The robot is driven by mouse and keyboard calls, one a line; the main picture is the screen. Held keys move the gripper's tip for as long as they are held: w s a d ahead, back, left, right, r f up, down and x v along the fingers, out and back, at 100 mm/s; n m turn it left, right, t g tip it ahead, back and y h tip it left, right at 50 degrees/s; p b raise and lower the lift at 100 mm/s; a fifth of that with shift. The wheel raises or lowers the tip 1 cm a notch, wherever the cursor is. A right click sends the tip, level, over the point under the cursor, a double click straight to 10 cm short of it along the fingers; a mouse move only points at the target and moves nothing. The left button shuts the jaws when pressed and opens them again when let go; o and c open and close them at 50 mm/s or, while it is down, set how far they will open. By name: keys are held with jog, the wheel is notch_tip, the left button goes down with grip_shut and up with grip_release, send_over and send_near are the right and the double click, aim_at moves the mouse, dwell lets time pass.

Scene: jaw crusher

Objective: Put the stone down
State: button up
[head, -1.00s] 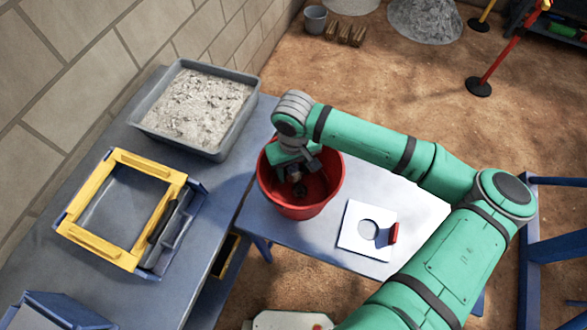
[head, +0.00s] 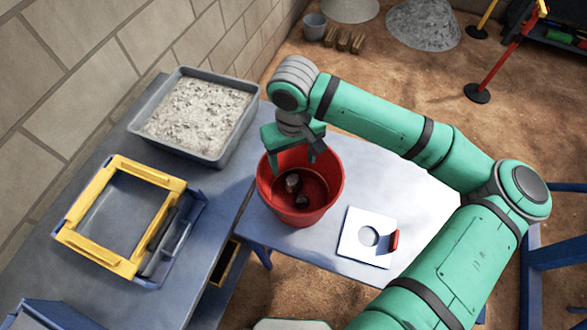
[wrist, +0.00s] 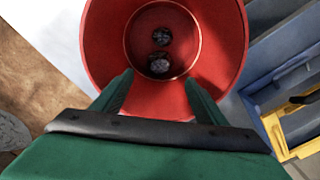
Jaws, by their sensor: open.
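Two dark stones lie at the bottom of a red bucket (head: 331,187). In the head view one stone (head: 293,183) is a little farther back and the other stone (head: 302,201) is nearer. The wrist view shows the two stones (wrist: 159,65) inside the bucket (wrist: 225,45), close together. My gripper (head: 294,160) is above the bucket at its back rim, pointing down. In the wrist view its two fingers (wrist: 157,92) are spread apart with nothing between them. The stones lie beyond the fingertips, apart from them.
The bucket stands on a blue-grey table (head: 280,235) beside a white plate with a round hole (head: 352,240). On the left bench are a grey tray of gravel (head: 222,150) and a yellow frame (head: 85,238). A brick wall (head: 60,60) bounds the left.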

jog(key=shift+r, duration=1.75)
